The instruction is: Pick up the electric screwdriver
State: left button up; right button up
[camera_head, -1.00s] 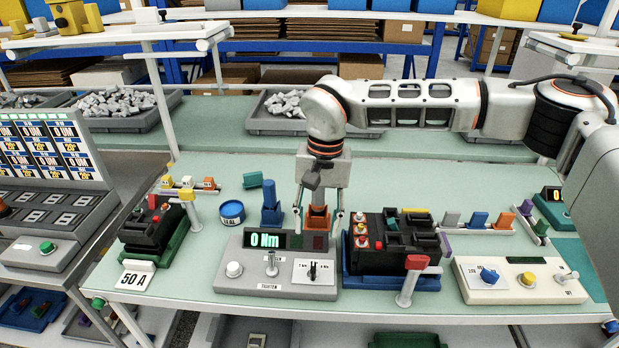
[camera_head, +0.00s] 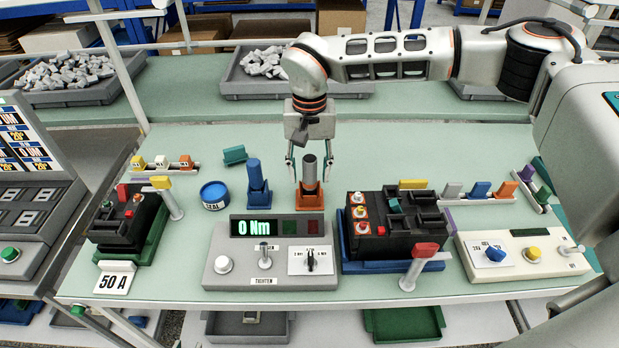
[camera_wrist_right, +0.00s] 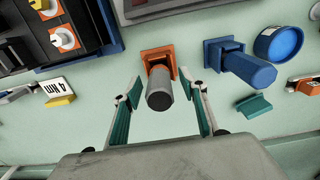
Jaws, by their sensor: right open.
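A dark grey cylindrical tool (camera_head: 309,172), which looks like the electric screwdriver, stands upright in an orange holder (camera_head: 310,200) behind the control box. My right gripper (camera_head: 309,177) points down over it, open, with one finger on each side. In the right wrist view the grey tool (camera_wrist_right: 159,90) is between the open fingers (camera_wrist_right: 165,88), with a gap on both sides. The orange holder (camera_wrist_right: 157,57) shows behind it. My left gripper is not in view.
A blue tool (camera_head: 255,174) in a blue holder stands close on the left, with a blue round tin (camera_head: 214,195) beyond it. The control box (camera_head: 270,265) reading 0 Nm is in front. A black breaker unit (camera_head: 400,228) is at right.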

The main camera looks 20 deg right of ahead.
jog(key=shift+f, duration=1.3)
jog(key=c, duration=1.2)
jog(key=shift+w, duration=0.1)
jog(key=shift+r, duration=0.1)
